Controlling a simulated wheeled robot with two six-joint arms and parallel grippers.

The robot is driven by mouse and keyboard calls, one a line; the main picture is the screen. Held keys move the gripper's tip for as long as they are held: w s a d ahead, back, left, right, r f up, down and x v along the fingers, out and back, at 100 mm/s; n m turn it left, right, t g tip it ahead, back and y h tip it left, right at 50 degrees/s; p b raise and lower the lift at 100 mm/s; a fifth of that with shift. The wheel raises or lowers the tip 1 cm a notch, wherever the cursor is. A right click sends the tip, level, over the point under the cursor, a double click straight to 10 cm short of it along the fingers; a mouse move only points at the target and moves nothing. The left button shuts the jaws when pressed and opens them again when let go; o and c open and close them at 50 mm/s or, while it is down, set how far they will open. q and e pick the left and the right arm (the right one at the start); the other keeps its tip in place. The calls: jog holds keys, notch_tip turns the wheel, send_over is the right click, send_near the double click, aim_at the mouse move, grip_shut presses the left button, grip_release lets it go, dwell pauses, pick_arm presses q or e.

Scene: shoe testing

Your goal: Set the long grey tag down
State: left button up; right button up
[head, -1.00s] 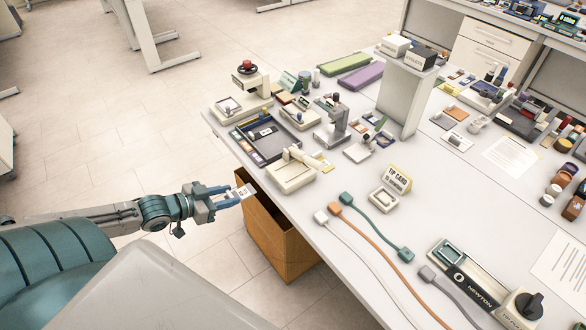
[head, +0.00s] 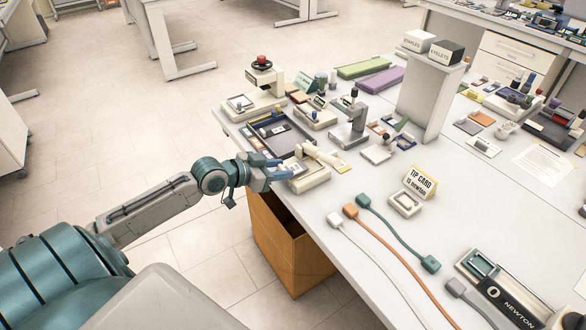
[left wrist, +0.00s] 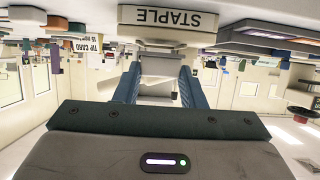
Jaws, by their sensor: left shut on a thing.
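My left gripper (head: 280,169) reaches in from the left, over the near left edge of the table. It is shut on a pale grey tag (head: 291,168) with dark marks, held at the near side of a cream stapler. The tag also shows between the blue fingers in the left wrist view (left wrist: 160,68), partly hidden by them. The cream stapler (head: 312,181) is right beside the tag; its STAPLE label (left wrist: 168,19) shows upside down in the left wrist view. I cannot tell whether tag and stapler touch. My right gripper is not in view.
A dark tray (head: 262,143) with small parts lies just behind the stapler. A cream press with a red knob (head: 262,62) and a grey press (head: 352,130) stand farther back. An orange-brown bin (head: 289,245) is below the table edge.

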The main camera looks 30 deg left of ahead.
aim_at(294, 169)
pick_arm(q)
jog(key=shift+w+d+r+p, duration=0.1)
jog(key=shift+w+d+p, duration=0.25)
jog(key=shift+w, duration=0.7)
jog(key=shift+w+d+r+p, duration=0.15)
jog(key=shift+w+d, duration=0.35)
jog(key=shift+w, duration=0.55)
jog(key=shift+w+d+f+p, duration=0.1)
jog(key=shift+f+p, duration=0.25)
jog(key=shift+f, duration=0.45)
jog(key=o, duration=0.9)
